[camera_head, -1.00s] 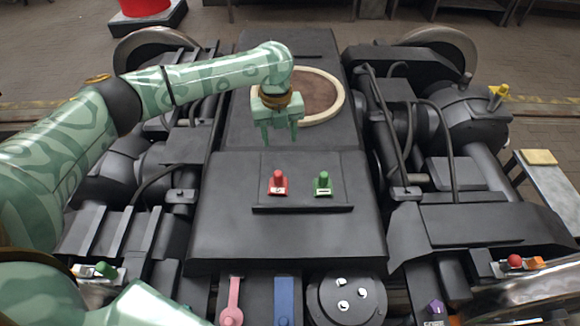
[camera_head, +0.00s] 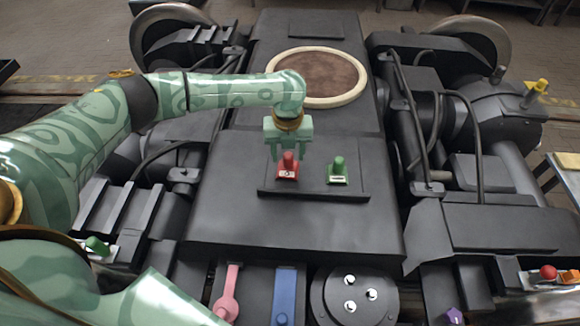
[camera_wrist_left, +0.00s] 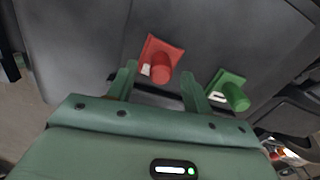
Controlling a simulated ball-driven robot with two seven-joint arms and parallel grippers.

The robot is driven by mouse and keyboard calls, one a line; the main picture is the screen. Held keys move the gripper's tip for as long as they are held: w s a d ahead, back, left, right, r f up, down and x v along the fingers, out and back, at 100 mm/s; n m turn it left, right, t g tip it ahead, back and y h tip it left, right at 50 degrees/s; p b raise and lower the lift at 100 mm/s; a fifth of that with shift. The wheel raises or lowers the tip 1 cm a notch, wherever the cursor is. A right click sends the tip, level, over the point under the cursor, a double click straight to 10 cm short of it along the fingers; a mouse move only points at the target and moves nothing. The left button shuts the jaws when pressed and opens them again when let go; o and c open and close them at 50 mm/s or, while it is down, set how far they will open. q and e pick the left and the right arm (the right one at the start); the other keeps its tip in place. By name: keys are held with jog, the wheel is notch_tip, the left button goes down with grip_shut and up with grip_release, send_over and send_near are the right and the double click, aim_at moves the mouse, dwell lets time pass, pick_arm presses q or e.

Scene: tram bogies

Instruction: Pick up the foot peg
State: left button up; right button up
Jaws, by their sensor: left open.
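A red peg on a red base (camera_head: 287,172) with a small white label stands on the dark raised plate in the middle. It also shows in the wrist view (camera_wrist_left: 161,65). A green peg (camera_head: 338,173) of like shape stands to its right, also in the wrist view (camera_wrist_left: 231,92). I cannot tell by sight which one is called the foot peg. My left gripper (camera_head: 288,154) is open and empty, just behind and above the red peg. In the wrist view its fingers (camera_wrist_left: 157,75) are spread, with the red peg ahead between their tips. My right gripper is not in view.
A low ledge (camera_head: 314,196) runs in front of the pegs. A pink bar (camera_head: 228,293), a blue bar (camera_head: 285,296) and a dark disc (camera_head: 330,297) with white studs lie at the front. A round brown pad (camera_head: 318,77) lies behind. Dark hoses and machinery flank both sides.

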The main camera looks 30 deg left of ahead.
pick_arm(q)
jog(key=shift+f, duration=0.95)
jog(key=shift+r, duration=0.15)
jog(key=shift+c, duration=0.9)
jog(key=c, duration=0.9)
jog(key=shift+o, duration=0.2)
